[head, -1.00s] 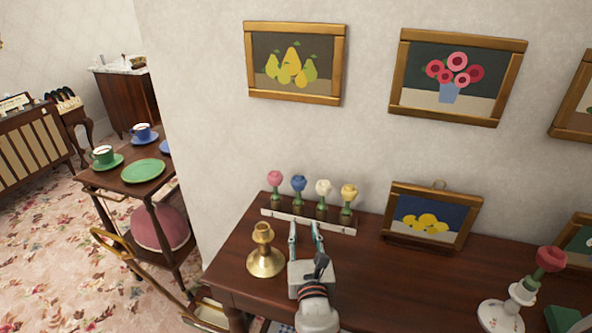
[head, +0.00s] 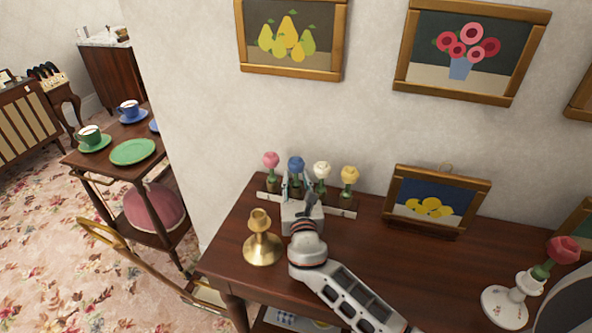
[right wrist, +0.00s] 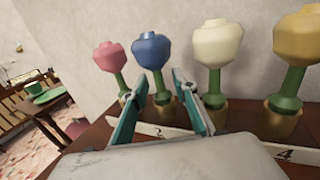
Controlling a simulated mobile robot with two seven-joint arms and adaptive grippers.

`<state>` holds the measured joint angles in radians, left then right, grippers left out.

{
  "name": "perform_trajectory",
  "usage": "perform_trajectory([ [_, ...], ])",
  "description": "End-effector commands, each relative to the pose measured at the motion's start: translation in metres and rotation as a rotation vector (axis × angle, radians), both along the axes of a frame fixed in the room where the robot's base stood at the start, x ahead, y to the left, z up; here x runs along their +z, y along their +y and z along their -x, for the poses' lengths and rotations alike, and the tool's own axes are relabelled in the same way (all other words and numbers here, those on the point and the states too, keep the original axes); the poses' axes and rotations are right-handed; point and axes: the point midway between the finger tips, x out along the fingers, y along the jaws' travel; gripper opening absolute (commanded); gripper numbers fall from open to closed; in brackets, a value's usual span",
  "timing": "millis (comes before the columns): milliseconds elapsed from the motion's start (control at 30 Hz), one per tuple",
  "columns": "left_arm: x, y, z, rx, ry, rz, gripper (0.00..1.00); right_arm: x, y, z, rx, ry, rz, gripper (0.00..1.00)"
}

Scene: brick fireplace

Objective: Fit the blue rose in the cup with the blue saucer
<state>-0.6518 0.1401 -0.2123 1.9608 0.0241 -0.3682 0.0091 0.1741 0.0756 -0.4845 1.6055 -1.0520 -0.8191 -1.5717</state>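The blue rose (head: 296,164) stands upright in a numbered rack (head: 345,211) against the wall. It shows large in the right wrist view (right wrist: 153,50). My right gripper (head: 296,181) is open at the rack, with one finger on each side of the blue rose's green stem. In the right wrist view the gripper's fingers (right wrist: 161,84) look apart from the stem, though exact contact is hard to tell. The blue cup (head: 129,109) is on its blue saucer (head: 136,118) on the cart at left. My left gripper is not in view.
Pink (head: 271,160), white (head: 322,170) and yellow (head: 349,175) roses share the rack. A brass candlestick (head: 262,243) stands close to my right gripper. A lemon picture (head: 436,203) and a red rose in a white holder (head: 515,292) are right. A green cup (head: 88,134) and plate (head: 133,152) are on the cart.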

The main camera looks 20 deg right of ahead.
Motion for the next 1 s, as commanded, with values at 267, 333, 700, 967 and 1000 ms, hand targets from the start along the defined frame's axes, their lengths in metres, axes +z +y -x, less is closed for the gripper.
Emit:
perform_trajectory([
  [267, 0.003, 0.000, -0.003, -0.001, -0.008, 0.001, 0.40, 0.000, -0.001, -0.006, 0.001, 0.000, -0.001, 0.28],
  [333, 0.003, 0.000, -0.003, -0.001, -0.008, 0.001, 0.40, 0.000, -0.001, -0.006, 0.001, 0.000, -0.001, 0.20],
  [700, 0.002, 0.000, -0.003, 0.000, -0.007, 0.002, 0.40, 0.000, -0.001, -0.006, 0.001, 0.000, -0.001, 0.00],
  [967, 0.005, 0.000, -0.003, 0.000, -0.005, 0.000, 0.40, 0.010, -0.001, -0.006, 0.000, -0.002, -0.001, 0.00],
  [1000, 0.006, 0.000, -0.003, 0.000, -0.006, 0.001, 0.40, 0.014, -0.001, -0.006, 0.000, -0.002, -0.002, 0.00],
])
